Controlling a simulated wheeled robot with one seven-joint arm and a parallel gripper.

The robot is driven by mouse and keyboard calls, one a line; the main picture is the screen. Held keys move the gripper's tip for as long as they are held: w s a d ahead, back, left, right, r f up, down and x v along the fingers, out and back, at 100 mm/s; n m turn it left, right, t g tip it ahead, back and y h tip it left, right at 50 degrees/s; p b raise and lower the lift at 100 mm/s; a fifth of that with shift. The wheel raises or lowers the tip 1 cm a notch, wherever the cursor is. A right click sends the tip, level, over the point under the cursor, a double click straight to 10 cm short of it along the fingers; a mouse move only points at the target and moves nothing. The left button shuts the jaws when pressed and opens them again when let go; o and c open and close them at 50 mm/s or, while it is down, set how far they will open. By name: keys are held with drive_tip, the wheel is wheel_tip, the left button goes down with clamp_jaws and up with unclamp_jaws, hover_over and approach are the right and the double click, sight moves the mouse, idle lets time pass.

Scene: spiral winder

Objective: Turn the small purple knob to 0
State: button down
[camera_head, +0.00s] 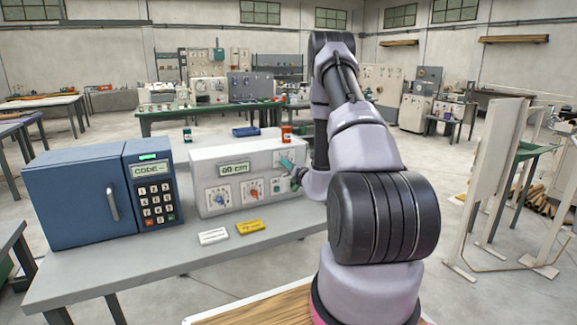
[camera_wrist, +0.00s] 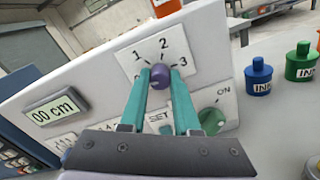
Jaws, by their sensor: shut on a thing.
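The small purple knob (camera_wrist: 161,76) shows in the wrist view on a white dial plate (camera_wrist: 150,50) marked 1, 2 and 3. A mark at the plate's left is mostly hidden by a finger. My gripper (camera_wrist: 160,77) has teal fingers, one on each side of the knob, shut on it. I cannot tell which mark the knob points to. In the head view my gripper (camera_head: 290,167) reaches the right part of the white winder's front panel (camera_head: 238,165), and the arm and fingers hide the knob.
The panel has a display reading 00 cm (camera_wrist: 57,108), a green ON knob (camera_wrist: 212,121) below right of the purple knob, and a SET button (camera_wrist: 160,121). A blue safe with keypad (camera_head: 100,195) stands left. White (camera_head: 213,236) and yellow (camera_head: 250,227) blocks lie in front.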

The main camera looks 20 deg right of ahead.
drive_tip(key=shift+s+f+n, duration=0.1)
drive_tip(key=shift+n, duration=1.1)
drive_tip(key=c, duration=0.6)
unclamp_jaws()
drive_tip(key=shift+c, duration=0.2)
drive_tip(key=s, duration=1)
drive_tip(key=shift+s+d, duration=0.2)
drive_tip(key=shift+s, duration=0.2)
